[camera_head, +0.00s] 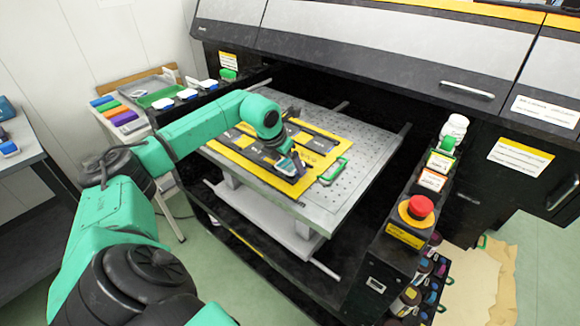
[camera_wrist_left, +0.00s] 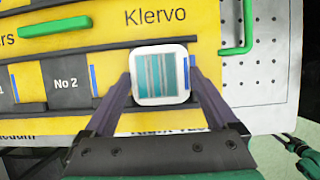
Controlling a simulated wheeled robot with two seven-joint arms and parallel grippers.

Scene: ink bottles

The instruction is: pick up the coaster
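The coaster (camera_wrist_left: 160,73) is a small white rounded square with teal and grey stripes, seen in the left wrist view. It is between the two fingers of my left gripper (camera_wrist_left: 161,77), which meet its left and right edges. In the head view my left gripper (camera_head: 291,166) reaches down over the front right of the yellow board, and the coaster is mostly hidden there. Behind the coaster is the board's dark strip with numbered places; I cannot tell how far apart they are.
The yellow board (camera_head: 238,156) lies on a perforated metal table (camera_head: 368,150) inside a large dark printer. A green clip (camera_head: 333,168) holds the board's right edge. A red emergency button (camera_head: 420,206) and bottles stand to the right. Colored blocks (camera_head: 124,118) lie at the left.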

